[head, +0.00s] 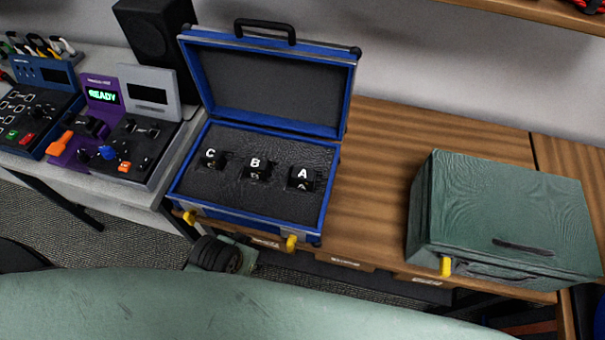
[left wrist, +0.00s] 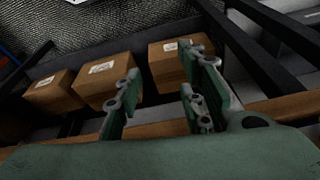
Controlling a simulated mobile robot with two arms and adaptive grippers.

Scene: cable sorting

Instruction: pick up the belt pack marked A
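The belt pack marked A (head: 301,179) is a small black block with a white letter. It sits at the right in the dark foam of the open blue case (head: 262,217). Belt pack B (head: 257,170) is in the middle and belt pack C (head: 212,159) is at the left. My left gripper (left wrist: 160,88) shows in the left wrist view with its green fingers apart and nothing between them. Cardboard boxes lie beyond its fingers, and no belt pack shows in that view. My right gripper is in neither view.
The blue case's lid (head: 268,85) stands open at the back. A large green case (head: 500,222) is on the wooden table (head: 372,185) to the right, with bare wood between. Control panels (head: 140,140) and a black speaker (head: 157,45) stand left. Cardboard boxes (left wrist: 105,82) show in the wrist view.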

